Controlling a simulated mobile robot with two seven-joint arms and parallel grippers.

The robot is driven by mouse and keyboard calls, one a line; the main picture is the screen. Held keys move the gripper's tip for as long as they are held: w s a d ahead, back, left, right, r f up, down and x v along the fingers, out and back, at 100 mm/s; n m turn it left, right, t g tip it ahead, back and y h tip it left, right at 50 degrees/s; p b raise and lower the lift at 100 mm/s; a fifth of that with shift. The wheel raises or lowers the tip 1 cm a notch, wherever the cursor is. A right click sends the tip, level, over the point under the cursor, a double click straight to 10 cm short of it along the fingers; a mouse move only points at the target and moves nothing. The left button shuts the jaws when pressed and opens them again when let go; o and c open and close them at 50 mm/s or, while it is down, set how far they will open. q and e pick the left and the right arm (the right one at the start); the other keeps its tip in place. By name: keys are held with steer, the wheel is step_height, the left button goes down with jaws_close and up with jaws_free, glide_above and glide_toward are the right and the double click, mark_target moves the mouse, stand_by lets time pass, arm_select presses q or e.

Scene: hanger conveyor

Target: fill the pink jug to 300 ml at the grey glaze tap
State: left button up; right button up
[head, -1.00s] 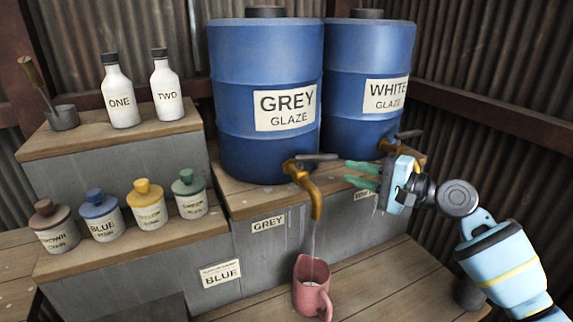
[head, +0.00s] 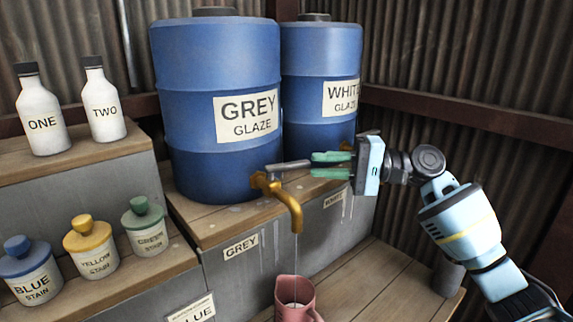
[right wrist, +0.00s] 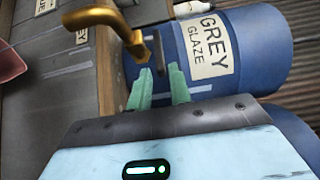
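The pink jug (head: 294,296) stands under the grey glaze tap (head: 290,205), its lower part cut off by the frame. A thin stream runs from the brass spout into it. Some pale liquid shows inside, but I cannot read a level. The tap's grey lever (head: 288,165) points right. My right gripper (head: 318,164) is open at the lever's free end, one green finger above and one below its line. In the right wrist view the fingers (right wrist: 158,78) are apart, with the lever (right wrist: 157,48) just ahead; contact is unclear. Part of the jug (right wrist: 10,62) shows there. My left gripper is out of view.
The grey glaze barrel (head: 215,150) stands behind the tap, with the white glaze barrel (head: 320,65) to its right. Stain jars (head: 90,250) and bottles one (head: 40,115) and two (head: 103,108) stand left.

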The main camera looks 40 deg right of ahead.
mark_target(287, 164)
steer(key=p+x, duration=0.1)
steer(key=x, duration=0.6)
steer(key=shift+a, duration=0.1)
jaws_close()
